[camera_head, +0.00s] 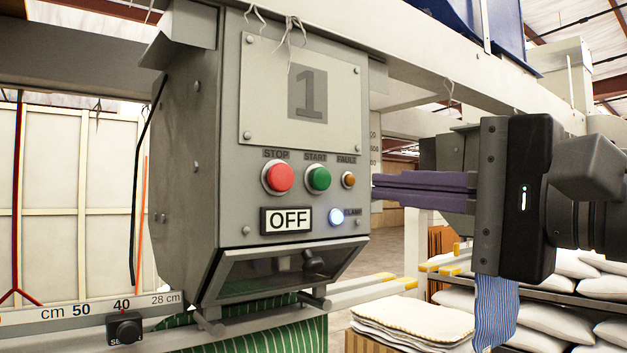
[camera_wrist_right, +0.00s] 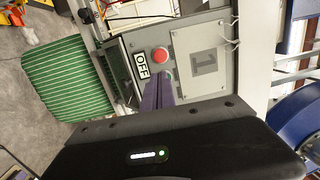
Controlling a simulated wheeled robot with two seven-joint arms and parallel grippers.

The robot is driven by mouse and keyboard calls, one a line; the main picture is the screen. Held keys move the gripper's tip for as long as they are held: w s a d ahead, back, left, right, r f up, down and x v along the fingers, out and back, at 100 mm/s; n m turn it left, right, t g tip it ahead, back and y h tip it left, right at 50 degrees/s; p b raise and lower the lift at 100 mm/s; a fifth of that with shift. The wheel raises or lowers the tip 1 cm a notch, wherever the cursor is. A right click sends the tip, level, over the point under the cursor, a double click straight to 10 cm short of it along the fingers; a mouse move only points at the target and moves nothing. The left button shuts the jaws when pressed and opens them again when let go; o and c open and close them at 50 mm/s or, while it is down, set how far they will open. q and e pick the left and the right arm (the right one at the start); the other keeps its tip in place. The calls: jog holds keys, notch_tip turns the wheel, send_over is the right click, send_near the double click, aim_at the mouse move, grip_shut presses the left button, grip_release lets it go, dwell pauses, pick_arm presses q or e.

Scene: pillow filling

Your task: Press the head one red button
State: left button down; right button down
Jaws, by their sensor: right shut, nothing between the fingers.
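The control box (camera_head: 270,200) of head one carries a plate marked 1. Its red STOP button (camera_head: 278,178) sits left of the green START button (camera_head: 319,179) and amber FAULT light (camera_head: 348,180). A display (camera_head: 287,220) reads OFF, and a lamp beside it (camera_head: 336,216) glows white-blue. My right gripper (camera_head: 376,188) is shut and empty, its purple fingers pointing left, with tips just right of the panel's edge in the head view. In the right wrist view the red button (camera_wrist_right: 160,55) shows just beyond the fingertips (camera_wrist_right: 163,82). My left gripper is out of view.
Green striped fabric (camera_head: 300,332) hangs below the box. A measuring rail (camera_head: 75,313) runs at lower left. Stacked white pillows (camera_head: 455,304) and a folded cream stack (camera_head: 412,322) stand behind at right. A grey beam (camera_head: 420,50) crosses above.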

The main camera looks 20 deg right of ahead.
aim_at(285, 178)
jog(key=p+x, duration=0.4)
jog(key=x, duration=0.9)
jog(key=shift+w, duration=0.15)
jog(key=shift+w+a+p, duration=0.25)
jog(key=shift+w+p, duration=0.05)
jog(key=shift+w, duration=0.05)
